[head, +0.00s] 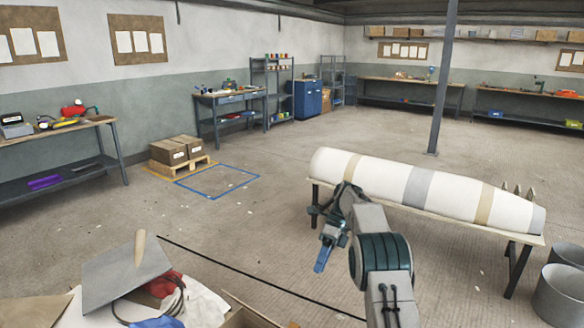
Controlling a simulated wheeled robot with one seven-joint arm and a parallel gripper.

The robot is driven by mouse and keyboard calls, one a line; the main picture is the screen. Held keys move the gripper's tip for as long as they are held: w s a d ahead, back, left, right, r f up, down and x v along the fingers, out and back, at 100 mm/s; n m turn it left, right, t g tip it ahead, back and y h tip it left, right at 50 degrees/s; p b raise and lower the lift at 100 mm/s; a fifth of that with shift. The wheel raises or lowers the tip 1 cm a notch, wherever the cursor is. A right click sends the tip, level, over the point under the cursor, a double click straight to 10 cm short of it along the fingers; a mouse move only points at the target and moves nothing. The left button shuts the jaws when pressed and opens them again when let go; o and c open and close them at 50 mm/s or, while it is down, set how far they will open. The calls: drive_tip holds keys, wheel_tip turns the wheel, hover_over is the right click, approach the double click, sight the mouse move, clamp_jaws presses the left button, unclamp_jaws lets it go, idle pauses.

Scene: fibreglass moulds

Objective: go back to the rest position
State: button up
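My arm rises from the bottom right of the head view and bends over at the top. My gripper (323,257) hangs from it and points down and slightly left, in the air over the open floor. A narrow blue part shows at its end. I cannot tell whether this is its closed fingers or something held between them. The gripper is small here and the gap between its fingers cannot be made out.
A long white banded mould (393,185) lies on a trestle just right of my gripper, partly behind my arm. A grey board (110,280) and cloths lie at the lower left. Grey bins (562,297) stand lower right. A post (443,85) stands behind; the middle floor is clear.

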drive_tip(key=s+d+r+n+t+h, duration=0.3)
drive_tip(key=s+r+n+t, duration=0.2)
drive_tip(key=s+r+n, duration=0.9)
drive_tip(key=s+d+f+n+t+h, duration=0.1)
drive_tip(key=s+n, duration=0.3)
drive_tip(key=s, duration=0.7)
drive_tip(key=s+d+f+n+t+h, duration=0.1)
drive_tip(key=s+d+f+n+t, duration=0.1)
drive_tip(key=s, duration=0.9)
drive_tip(key=f+n+t, duration=0.1)
drive_tip(key=f+n, duration=0.1)
drive_tip(key=shift+n, duration=0.4)
drive_tip(key=shift+d, duration=0.15)
